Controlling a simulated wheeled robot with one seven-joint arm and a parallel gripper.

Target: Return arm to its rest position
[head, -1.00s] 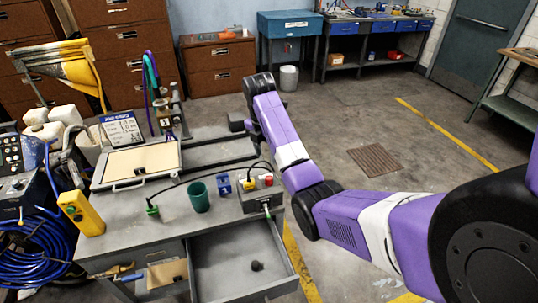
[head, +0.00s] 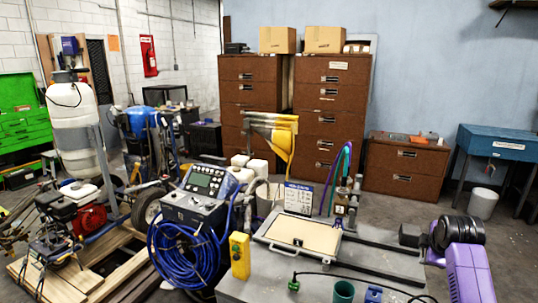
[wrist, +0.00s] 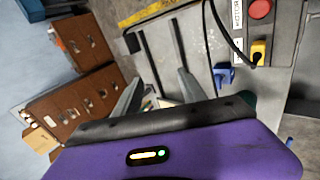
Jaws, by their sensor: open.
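My gripper (wrist: 160,86) shows in the wrist view with its two grey fingers spread apart and nothing visible between them. It is above the grey bench (wrist: 205,42). In the head view only part of my purple arm shows at the lower right edge, over the bench's right end; I cannot make out the fingers there.
The grey bench (head: 232,291) carries a tan panel (head: 297,232), a yellow pendant (head: 240,256), a green cup (head: 343,292) and a blue item (head: 373,295). A control box (head: 196,205) with blue hose stands left. Brown cabinets (head: 330,120) line the back. Floor shows at right.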

